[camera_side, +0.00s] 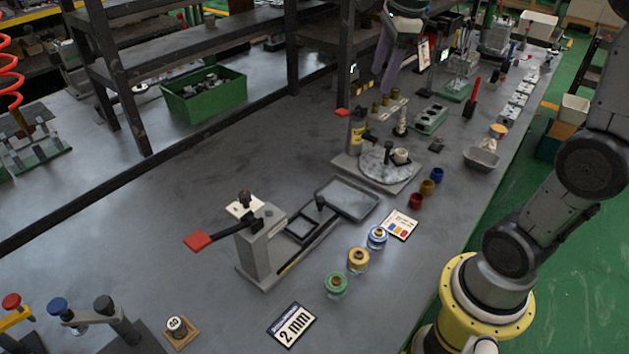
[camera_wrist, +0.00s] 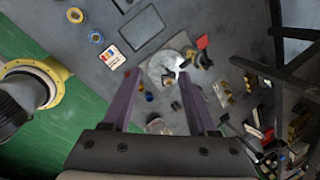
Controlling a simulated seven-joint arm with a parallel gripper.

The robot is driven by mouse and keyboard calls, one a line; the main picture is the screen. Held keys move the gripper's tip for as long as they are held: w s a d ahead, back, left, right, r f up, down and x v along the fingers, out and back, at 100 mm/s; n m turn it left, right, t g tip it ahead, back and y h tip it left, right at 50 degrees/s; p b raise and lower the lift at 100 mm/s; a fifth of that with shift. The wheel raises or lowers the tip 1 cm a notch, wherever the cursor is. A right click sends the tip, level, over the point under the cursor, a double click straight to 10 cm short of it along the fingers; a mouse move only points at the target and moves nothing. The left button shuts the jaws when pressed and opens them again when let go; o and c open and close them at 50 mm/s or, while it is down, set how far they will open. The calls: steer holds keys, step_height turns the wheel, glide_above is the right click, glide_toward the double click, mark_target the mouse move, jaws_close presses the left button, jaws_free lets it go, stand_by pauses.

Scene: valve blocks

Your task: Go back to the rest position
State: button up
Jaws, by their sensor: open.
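My gripper (camera_side: 382,82) hangs high at the top of the side view, above the far part of the bench. In the wrist view its two purple fingers (camera_wrist: 158,75) stand wide apart with nothing between them but the bench far below. The round grey turntable (camera_side: 384,165) on its plate shows beyond the fingertips in the wrist view (camera_wrist: 168,66), with parts standing on it. No part touches the fingers. No marker for a rest position shows.
A press with a red handle (camera_side: 197,241) stands mid-bench beside a grey tray (camera_side: 347,198). Green, yellow and blue ringed valve parts (camera_side: 336,285) line the front. A dark shelf frame (camera_side: 292,45) and a green bin (camera_side: 204,100) stand behind. The bench's left middle is clear.

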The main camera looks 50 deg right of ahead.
steer(key=s+a+r+n+t, duration=0.1)
steer(key=s+a+n, duration=0.5)
steer(key=s+a+f+n+t, duration=0.1)
steer(key=s+f+n, duration=0.3)
steer(key=n, duration=0.6)
steer(key=s+a+f+n+y, duration=0.1)
steer(key=s+a+f+n, duration=0.3)
steer(key=s+n, duration=0.3)
steer(key=shift+n+t, duration=0.4)
steer(key=shift+n, duration=1.1)
steer(key=shift+f, duration=0.1)
